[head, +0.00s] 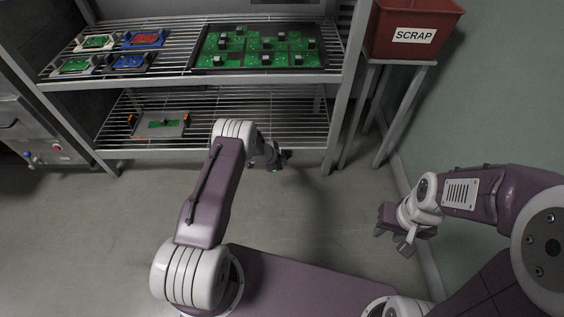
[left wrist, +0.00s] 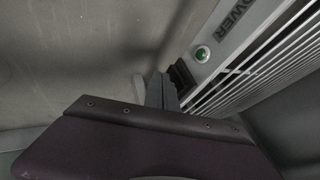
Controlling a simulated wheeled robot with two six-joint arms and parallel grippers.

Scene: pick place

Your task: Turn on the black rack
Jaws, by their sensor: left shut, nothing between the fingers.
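In the left wrist view, a grey rail of the rack (left wrist: 246,46) carries the word POWER and a round green button (left wrist: 202,53) that looks lit. My left gripper (head: 277,162) is shut and empty at the front of the lower shelf, towards its right end. In the left wrist view its dark fingertips (left wrist: 181,76) are beside the rail, close to the button; I cannot tell whether they touch. My right gripper (head: 402,232) hangs away from the rack at the right; its finger gap is unclear.
The upper shelf holds several small boards in coloured frames (head: 145,39) and a large black tray (head: 203,62) of green boards. A grey fixture with a green board (head: 160,124) lies on the lower shelf. A red SCRAP bin (head: 385,35) stands right. The floor between is clear.

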